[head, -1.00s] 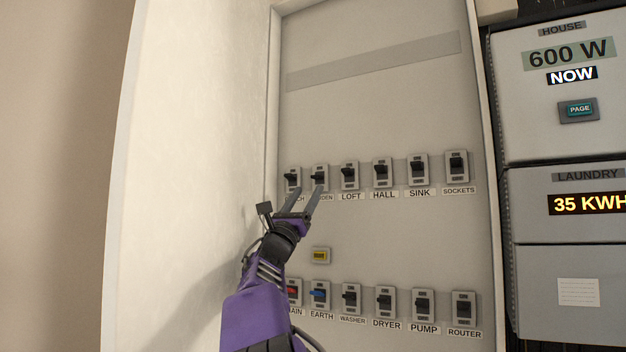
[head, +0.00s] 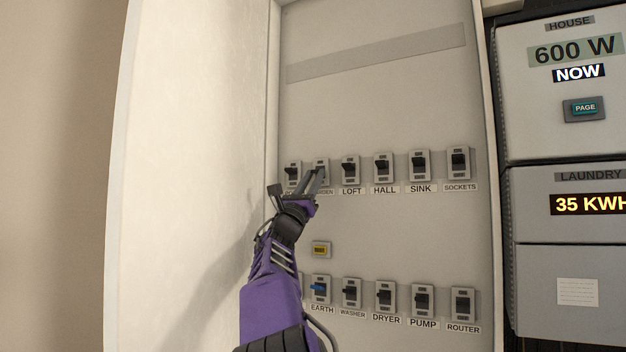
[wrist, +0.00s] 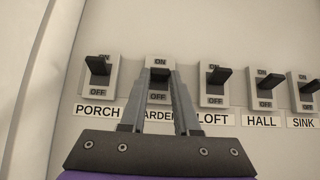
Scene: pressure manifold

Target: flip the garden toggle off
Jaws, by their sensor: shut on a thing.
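The garden toggle (head: 321,163) is the second switch from the left in the upper row, partly hidden by my fingers in the head view. In the wrist view, the garden toggle (wrist: 160,62) shows its ON mark above and OFF mark below, with its dark lever between my fingertips. My gripper (wrist: 160,79) is shut on that lever. In the head view, my gripper (head: 315,176) reaches up from the lower left to the switch. The fingers cover part of the garden label. The lever's exact tilt is hard to tell.
The porch toggle (wrist: 97,66) is close on the left and the loft toggle (wrist: 214,75) close on the right. The cabinet's left wall (head: 200,120) stands near my arm. A lower row holds more switches, including earth (head: 320,288). A meter reads 600 W (head: 576,52).

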